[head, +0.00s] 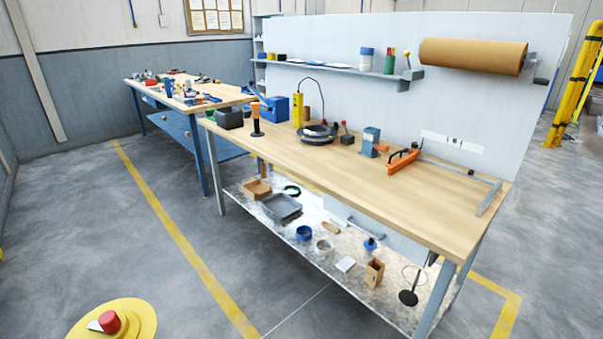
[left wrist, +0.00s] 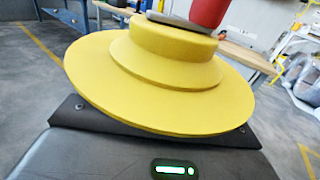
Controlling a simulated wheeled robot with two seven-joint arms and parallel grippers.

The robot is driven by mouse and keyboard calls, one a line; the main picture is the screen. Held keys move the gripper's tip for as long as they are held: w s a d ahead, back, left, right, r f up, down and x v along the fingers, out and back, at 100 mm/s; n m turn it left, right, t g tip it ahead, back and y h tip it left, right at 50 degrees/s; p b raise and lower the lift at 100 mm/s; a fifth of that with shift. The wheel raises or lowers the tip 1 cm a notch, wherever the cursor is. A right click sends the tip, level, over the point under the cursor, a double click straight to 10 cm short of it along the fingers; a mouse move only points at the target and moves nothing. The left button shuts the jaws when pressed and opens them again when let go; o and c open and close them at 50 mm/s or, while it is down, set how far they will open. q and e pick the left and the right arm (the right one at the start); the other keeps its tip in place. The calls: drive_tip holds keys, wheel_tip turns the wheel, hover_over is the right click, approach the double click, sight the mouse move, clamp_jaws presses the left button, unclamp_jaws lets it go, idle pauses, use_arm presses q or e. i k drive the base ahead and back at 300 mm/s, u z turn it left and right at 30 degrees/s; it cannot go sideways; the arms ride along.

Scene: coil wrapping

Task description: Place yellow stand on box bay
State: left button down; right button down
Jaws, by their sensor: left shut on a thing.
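The yellow stand (head: 138,317) is a round stepped disc with a red knob on top, at the bottom left of the head view. In the left wrist view the yellow stand (left wrist: 150,75) fills the middle, slightly tilted in the picture. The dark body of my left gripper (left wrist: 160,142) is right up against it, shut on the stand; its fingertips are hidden. The stand is in front of the workbench, apart from it. No place is clearly marked as the box bay. My right gripper is not in view.
The workbench (head: 330,165) holds a round black device, a blue vise and an orange tool. Its lower shelf (head: 285,232) carries a grey tray (head: 281,207), small boxes and rings. A second table (head: 190,98) is cluttered. The floor left of the bench is clear.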

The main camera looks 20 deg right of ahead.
sight(450, 187)
drive_tip(key=z, duration=2.05)
drive_tip(key=i, duration=0.05)
drive_tip(key=z, duration=0.1)
